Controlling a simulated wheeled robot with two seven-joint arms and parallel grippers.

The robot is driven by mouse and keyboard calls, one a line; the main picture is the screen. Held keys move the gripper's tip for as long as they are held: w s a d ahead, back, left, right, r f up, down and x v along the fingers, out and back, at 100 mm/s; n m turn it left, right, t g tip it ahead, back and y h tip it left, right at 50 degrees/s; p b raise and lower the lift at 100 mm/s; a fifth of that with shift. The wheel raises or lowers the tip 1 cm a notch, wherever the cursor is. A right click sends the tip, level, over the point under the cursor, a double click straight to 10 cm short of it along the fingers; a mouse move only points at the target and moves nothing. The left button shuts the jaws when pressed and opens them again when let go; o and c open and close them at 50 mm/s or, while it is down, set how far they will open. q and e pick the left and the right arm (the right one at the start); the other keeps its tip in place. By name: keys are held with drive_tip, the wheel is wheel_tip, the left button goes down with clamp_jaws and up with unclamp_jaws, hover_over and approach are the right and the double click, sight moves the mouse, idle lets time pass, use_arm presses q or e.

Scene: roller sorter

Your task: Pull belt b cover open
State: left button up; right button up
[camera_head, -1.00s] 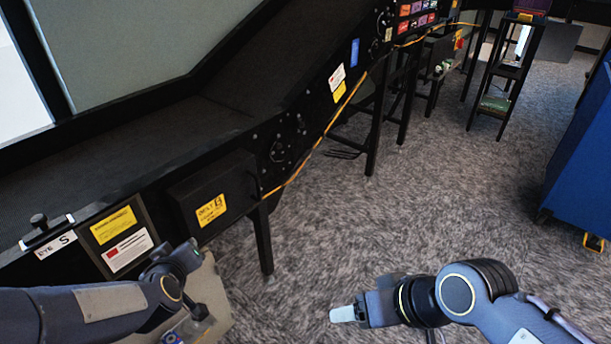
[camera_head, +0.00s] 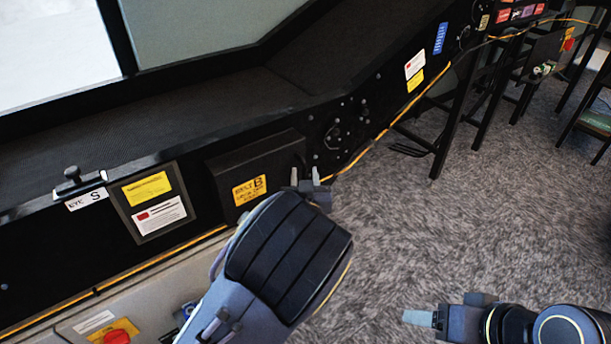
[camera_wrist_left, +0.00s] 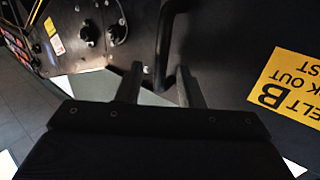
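The belt B cover (camera_head: 225,168) is a black box front with a yellow label, on the side of the black conveyor in the head view. It looks closed. Its yellow label (camera_wrist_left: 290,88) also shows at the right of the left wrist view. My left gripper (camera_head: 305,177) is at the cover's right edge. In the left wrist view its two fingers (camera_wrist_left: 160,70) stand apart, with a dark bar-like handle (camera_wrist_left: 166,40) between or just beyond their tips; contact cannot be told. My right gripper (camera_head: 420,318) is low at the right, over the floor, away from the cover.
An orange cable (camera_head: 385,130) runs along the conveyor's lower edge. A panel with yellow and white labels (camera_head: 152,203) is left of the cover. A red button (camera_head: 117,337) is at lower left. Black legs (camera_head: 455,120) stand to the right; the carpet (camera_head: 420,240) is clear.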

use_arm(q)
drive_tip(key=shift+w, duration=0.45)
clamp_jaws()
drive_tip(key=shift+s, duration=0.1)
